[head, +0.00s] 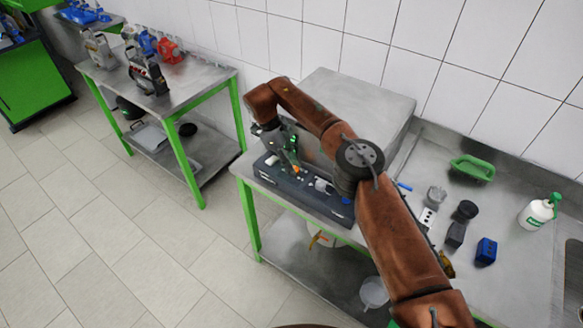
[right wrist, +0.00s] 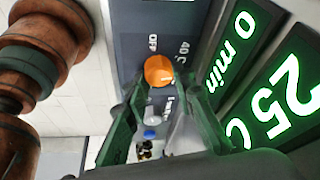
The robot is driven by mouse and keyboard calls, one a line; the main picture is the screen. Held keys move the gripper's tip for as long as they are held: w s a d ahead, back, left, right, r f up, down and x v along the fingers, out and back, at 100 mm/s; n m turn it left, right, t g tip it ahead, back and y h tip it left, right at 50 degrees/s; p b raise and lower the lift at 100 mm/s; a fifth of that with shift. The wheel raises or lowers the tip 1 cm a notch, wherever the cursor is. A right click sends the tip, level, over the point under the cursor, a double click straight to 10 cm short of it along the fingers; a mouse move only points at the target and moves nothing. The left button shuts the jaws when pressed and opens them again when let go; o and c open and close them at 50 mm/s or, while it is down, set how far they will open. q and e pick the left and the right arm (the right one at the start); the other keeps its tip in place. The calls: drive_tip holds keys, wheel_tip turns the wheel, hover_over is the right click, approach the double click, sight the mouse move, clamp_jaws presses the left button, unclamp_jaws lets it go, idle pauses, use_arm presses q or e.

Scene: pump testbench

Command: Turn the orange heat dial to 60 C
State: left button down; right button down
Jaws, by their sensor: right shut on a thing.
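The orange heat dial (right wrist: 160,70) sits on the dark front panel of a grey device (head: 322,196). Near it are the labels OFF and 40 C, and a small light mark shows on its lower right. My right gripper (right wrist: 157,85) is shut on the dial, one finger on each side, in the right wrist view. In the head view my right gripper (head: 284,150) is at the device's front panel and partly hides it. A green display (right wrist: 290,105) reads 25 C and another (right wrist: 232,50) reads 0 min. My left gripper is not in view.
A grey knob (right wrist: 152,114) and a blue button (right wrist: 149,134) are beside the dial. A second bench (head: 205,82) stands at left, with clear floor between.

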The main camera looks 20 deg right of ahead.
drive_tip(key=shift+s+f+m+b, duration=0.1)
drive_tip(key=shift+m+b, duration=0.25)
drive_tip(key=shift+m, duration=0.25)
drive_tip(key=c, duration=1.6)
unclamp_jaws()
